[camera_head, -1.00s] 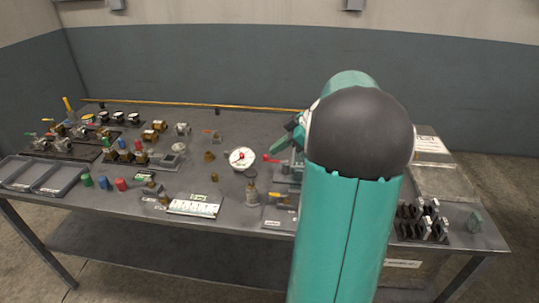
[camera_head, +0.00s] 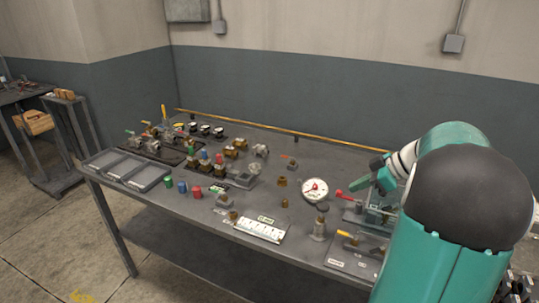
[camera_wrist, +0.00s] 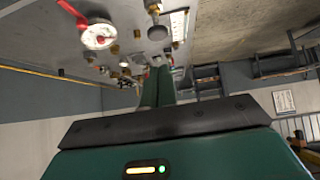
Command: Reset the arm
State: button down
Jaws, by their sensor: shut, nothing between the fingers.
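My arm, teal with a dark rounded joint, stands at the right of the head view. My gripper (camera_head: 362,182) shows just left of that joint, over the right part of the workbench (camera_head: 240,165), and is partly hidden by the arm. In the wrist view my gripper (camera_wrist: 157,76) has its teal fingers together with nothing between them. A white dial gauge (camera_head: 314,190) with a red centre lies left of the gripper; it also shows in the wrist view (camera_wrist: 98,36).
Grey trays (camera_head: 128,170) and several valves and coloured parts cover the bench's left side. A white labelled block (camera_head: 260,228) lies at the front edge. A yellow rod (camera_head: 280,131) runs along the back. Another table with a wooden crate (camera_head: 36,122) stands far left. The left floor is clear.

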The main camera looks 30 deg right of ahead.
jog(key=s+a+r+m+g+h, duration=0.1)
jog(key=a+r+m+g, duration=0.1)
jog(key=a, duration=0.9)
jog(key=s+a+r+m+g+h, duration=0.1)
jog(key=a, duration=0.9)
jog(key=s+a+f+m+t+h, duration=0.1)
jog(key=s+a+m+h, duration=0.2)
jog(key=s+a, duration=0.7)
jog(key=a+m, duration=0.1)
jog(key=a, duration=0.3)
jog(key=shift+s+a+f+m, duration=0.15)
jog(key=shift+s+m, duration=0.1)
jog(key=shift+m, duration=0.05)
dwell(2.9)
